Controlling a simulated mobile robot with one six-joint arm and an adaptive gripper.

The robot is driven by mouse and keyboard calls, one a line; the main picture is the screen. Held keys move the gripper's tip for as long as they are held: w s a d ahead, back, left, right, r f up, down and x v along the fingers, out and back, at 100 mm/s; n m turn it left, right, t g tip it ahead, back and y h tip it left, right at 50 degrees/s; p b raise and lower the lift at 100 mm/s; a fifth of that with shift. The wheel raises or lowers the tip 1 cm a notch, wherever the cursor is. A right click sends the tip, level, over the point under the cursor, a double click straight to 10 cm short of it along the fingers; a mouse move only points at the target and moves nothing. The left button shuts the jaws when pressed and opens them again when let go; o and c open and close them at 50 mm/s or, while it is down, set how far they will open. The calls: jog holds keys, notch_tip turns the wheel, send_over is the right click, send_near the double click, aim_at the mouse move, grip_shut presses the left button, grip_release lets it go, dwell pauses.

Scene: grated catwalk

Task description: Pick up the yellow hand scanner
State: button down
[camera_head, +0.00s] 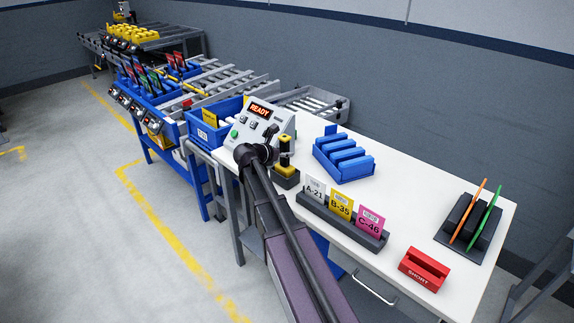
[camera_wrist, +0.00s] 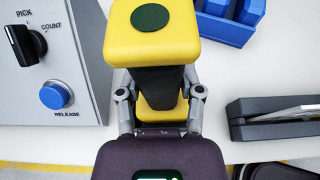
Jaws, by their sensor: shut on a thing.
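The yellow hand scanner (camera_head: 285,158) stands upright at the left part of the white table, over a dark base (camera_head: 286,180). In the wrist view the scanner (camera_wrist: 152,42) shows a yellow head with a dark green disc, a black grip and yellow below. My gripper (camera_wrist: 159,95) has one finger on each side of the black grip and is shut on it. In the head view my arm hides much of the gripper. Whether the scanner touches its base cannot be told.
A grey control panel (camera_head: 251,125) with a READY display stands close left of the scanner. A card rack (camera_head: 340,222) is in front to the right, a blue tray (camera_head: 342,172) behind right. A red SHORT holder (camera_head: 424,270) and dark stand (camera_head: 470,232) are farther right.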

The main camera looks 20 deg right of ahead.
aim_at(285, 137)
jog(key=shift+w+r, duration=0.1)
dwell(0.3)
notch_tip(285, 137, up, 10)
jog(key=p, duration=1)
dwell(0.5)
jog(key=shift+s+f, duration=0.2)
